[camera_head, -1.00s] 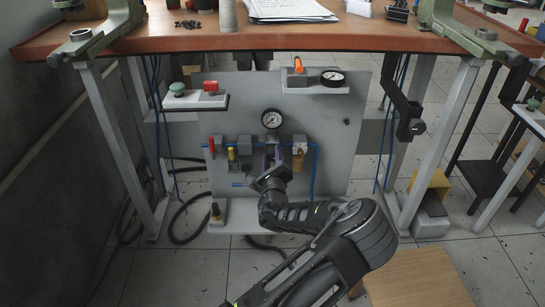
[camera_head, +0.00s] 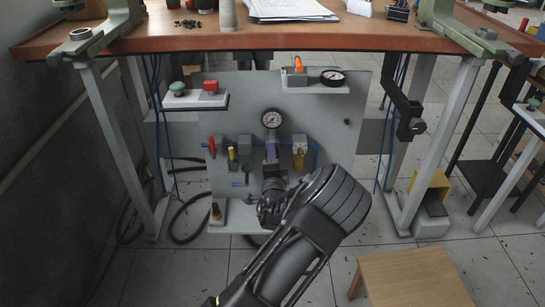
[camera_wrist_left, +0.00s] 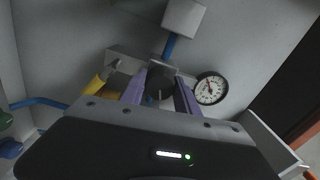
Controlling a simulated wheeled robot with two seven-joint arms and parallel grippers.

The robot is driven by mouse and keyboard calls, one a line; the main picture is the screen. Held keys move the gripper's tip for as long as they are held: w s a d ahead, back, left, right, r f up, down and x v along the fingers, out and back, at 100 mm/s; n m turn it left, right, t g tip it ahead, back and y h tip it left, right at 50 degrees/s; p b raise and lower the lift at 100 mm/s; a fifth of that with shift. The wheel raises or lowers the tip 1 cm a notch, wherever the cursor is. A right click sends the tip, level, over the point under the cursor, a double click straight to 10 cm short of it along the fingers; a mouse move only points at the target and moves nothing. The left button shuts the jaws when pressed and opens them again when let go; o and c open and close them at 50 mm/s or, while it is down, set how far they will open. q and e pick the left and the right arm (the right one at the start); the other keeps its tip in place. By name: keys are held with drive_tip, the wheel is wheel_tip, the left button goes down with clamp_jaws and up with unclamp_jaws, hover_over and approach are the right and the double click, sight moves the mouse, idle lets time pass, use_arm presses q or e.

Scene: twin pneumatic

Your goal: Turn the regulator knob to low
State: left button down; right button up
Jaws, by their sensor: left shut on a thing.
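The regulator is on the grey upright panel (camera_head: 335,165) under the table, below a round white gauge (camera_head: 272,118); the gauge also shows in the left wrist view (camera_wrist_left: 209,88). My left gripper (camera_head: 271,156) reaches up to it from below. In the left wrist view, its two purple fingers (camera_wrist_left: 160,93) stand on either side of the dark regulator knob (camera_wrist_left: 157,84) and are shut on it. In the head view the knob is mostly hidden by the gripper. I cannot read the knob's setting. My right gripper is not in view.
A red-handled valve (camera_head: 211,147), a yellow part (camera_head: 231,154) and a brass-coloured unit (camera_head: 299,150) sit close beside the regulator on the panel. A small shelf (camera_head: 195,101) with green and red buttons is at upper left. A wooden stool (camera_head: 415,277) stands at lower right.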

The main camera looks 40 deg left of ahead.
use_arm(q)
drive_tip(key=n, duration=0.3)
drive_tip(key=shift+n+b, duration=0.3)
drive_tip(key=shift+n, duration=0.1)
drive_tip(key=n, duration=0.2)
drive_tip(key=shift+f+n+b, duration=0.1)
drive_tip(key=shift+n+b, duration=0.25)
drive_tip(key=shift+n, duration=0.05)
drive_tip(key=n+b, duration=0.1)
drive_tip(key=n, duration=0.2)
drive_tip(key=shift+n, duration=0.3)
drive_tip(key=shift+n+b, duration=1.05)
drive_tip(key=shift+n, duration=0.65)
drive_tip(key=c, duration=0.9)
unclamp_jaws()
drive_tip(key=shift+d, duration=0.1)
